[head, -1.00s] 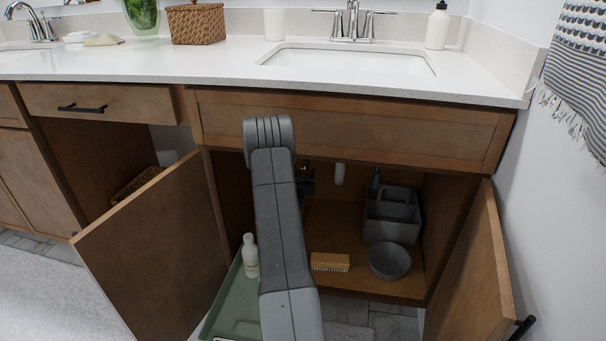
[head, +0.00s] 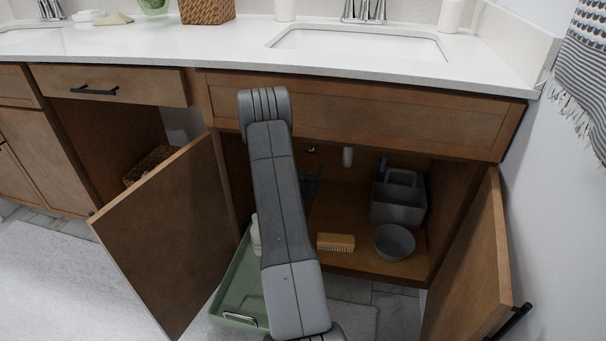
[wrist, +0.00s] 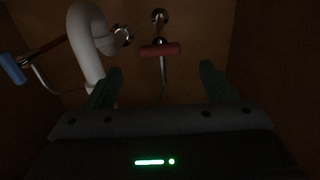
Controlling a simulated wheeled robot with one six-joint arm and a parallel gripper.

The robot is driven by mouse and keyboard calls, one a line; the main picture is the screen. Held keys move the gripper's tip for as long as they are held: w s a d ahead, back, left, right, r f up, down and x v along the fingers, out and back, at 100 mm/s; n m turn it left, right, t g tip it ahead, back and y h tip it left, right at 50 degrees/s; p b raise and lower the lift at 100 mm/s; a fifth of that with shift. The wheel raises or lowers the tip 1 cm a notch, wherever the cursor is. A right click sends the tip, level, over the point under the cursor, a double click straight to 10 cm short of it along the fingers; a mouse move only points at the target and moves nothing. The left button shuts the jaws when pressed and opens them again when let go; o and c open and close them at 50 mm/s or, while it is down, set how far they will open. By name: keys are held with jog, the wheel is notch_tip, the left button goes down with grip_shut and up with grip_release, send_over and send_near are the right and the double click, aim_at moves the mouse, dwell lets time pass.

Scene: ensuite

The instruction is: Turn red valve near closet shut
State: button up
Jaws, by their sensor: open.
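The red valve (wrist: 160,49) is a red bar handle on a metal stop at the back wall of the open sink cabinet. In the wrist view its handle lies roughly level, with a thin supply line hanging below it. My gripper (wrist: 160,84) is open and empty, its two dark fingers spread either side of the valve's line and pointing at it. The handle shows beyond the fingertips, apart from them as far as I can tell. In the head view my arm hides much of the cabinet's inside.
A white drain pipe (wrist: 88,42) curves left of the valve, with a blue-handled valve (wrist: 12,69) farther left. In the cabinet are a grey caddy (head: 398,200), a bowl (head: 394,242) and a brush (head: 336,242). Open doors (head: 165,235) flank it; a green tray (head: 238,290) sits in front.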

aim_at(311, 156)
jog(key=s, duration=0.2)
jog(key=s+a, duration=0.1)
jog(key=s, duration=0.2)
jog(key=shift+p, duration=0.4)
jog(key=w+d+b, duration=0.1)
jog(key=w, duration=0.3)
jog(key=w+b, duration=0.1)
jog(key=w, duration=0.3)
jog(key=w+d+b, duration=0.1)
jog(key=w, duration=0.4)
jog(key=shift+d+f+b, duration=0.1)
jog(key=shift+d+b, duration=0.2)
jog(key=shift+b, duration=0.05)
jog(key=shift+w, duration=0.35)
jog(key=shift+s, duration=0.1)
